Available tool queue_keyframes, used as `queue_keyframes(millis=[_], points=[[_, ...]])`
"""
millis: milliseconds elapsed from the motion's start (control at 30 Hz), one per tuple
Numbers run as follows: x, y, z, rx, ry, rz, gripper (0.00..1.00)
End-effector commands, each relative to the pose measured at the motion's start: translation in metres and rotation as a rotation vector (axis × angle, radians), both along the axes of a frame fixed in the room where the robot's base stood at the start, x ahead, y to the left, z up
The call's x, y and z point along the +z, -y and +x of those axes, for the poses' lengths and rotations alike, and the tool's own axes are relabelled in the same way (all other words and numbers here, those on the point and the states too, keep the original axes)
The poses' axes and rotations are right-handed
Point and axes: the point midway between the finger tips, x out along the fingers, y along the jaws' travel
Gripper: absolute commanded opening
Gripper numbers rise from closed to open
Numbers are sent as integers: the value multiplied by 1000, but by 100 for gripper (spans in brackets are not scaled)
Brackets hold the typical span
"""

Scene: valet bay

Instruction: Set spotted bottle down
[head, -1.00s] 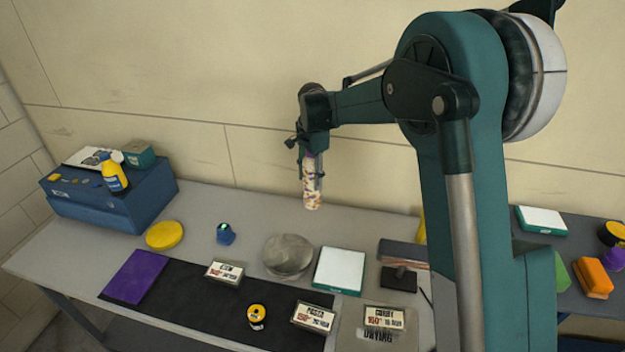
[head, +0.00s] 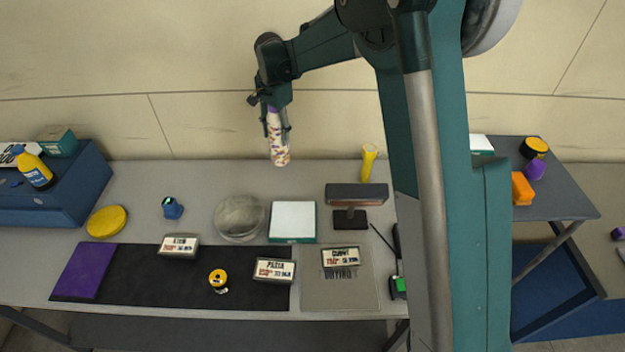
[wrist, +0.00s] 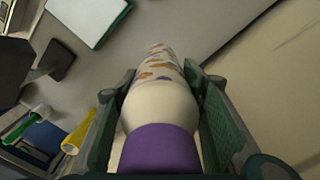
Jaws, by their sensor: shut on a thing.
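The spotted bottle (head: 278,143) is white with orange and purple spots and a purple cap. My gripper (head: 276,122) is shut on it near its capped end and holds it roughly upright in the air, in front of the wall above the back of the bench. In the wrist view, the bottle (wrist: 160,100) runs away from the camera between the two green fingers, its purple cap nearest and its spotted body beyond. Its base is apart from the grey bench (head: 330,172).
Below stand a grey round object (head: 239,218), a white-topped box (head: 292,221), a dark stand (head: 356,195) and a yellow tube (head: 369,160). A black mat (head: 130,272) with labels lies at the front. The bench's back strip left of the tube is clear.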

Motion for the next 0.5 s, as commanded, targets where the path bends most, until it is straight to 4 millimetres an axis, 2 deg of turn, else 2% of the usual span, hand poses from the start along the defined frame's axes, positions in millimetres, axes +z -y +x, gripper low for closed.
queue_keyframes(millis=[33, 233, 400, 500], points=[[1, 18, 1, -5, 0, 0, 20], [1, 74, -1, -3, 0, 0, 20], [1, 107, -5, 0, 0, 0, 20], [1, 118, -7, 0, 0, 0, 20]])
